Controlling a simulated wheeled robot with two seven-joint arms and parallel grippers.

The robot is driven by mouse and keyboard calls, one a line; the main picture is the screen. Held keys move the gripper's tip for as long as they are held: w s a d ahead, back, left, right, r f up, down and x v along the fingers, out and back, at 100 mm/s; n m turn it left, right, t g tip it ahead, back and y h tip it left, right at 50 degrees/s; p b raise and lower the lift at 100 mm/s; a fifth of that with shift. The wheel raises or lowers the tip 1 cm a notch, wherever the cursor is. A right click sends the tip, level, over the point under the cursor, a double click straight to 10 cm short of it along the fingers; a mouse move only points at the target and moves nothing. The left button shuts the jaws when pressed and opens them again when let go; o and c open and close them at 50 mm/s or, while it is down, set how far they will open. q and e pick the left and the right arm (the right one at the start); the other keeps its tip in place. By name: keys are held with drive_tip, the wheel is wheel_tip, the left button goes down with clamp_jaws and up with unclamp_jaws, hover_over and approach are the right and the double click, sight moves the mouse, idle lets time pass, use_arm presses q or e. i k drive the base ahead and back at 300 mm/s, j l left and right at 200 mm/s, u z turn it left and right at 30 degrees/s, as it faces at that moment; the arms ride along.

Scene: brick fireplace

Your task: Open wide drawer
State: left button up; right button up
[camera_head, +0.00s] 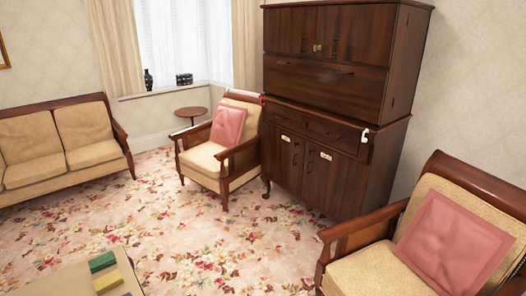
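A tall dark wood cabinet (398,80) stands against the wall right of centre. Its upper part has doors with a small pale knob or lock, and below them a wide front panel (322,86) with two handles, which looks closed. Under the ledge a second wide drawer front (312,126) with small handles also looks closed. I cannot tell which of the two is the task's drawer. Lower doors (305,172) carry small white pieces. Neither of my grippers is in view.
An armchair (238,170) with a pink cushion stands left of the cabinet; another (400,250) stands at the front right. A sofa (60,145) is at the left. A low table (75,280) holds coloured blocks. The flowered carpet (200,245) is open between.

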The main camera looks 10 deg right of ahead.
sight(347, 140)
drive_tip(key=i+z, duration=0.15)
drive_tip(key=i, duration=0.35)
drive_tip(key=i+j+z, duration=0.2)
drive_tip(key=i, duration=0.35)
drive_tip(key=i+z, duration=0.15)
drive_tip(key=i, duration=0.35)
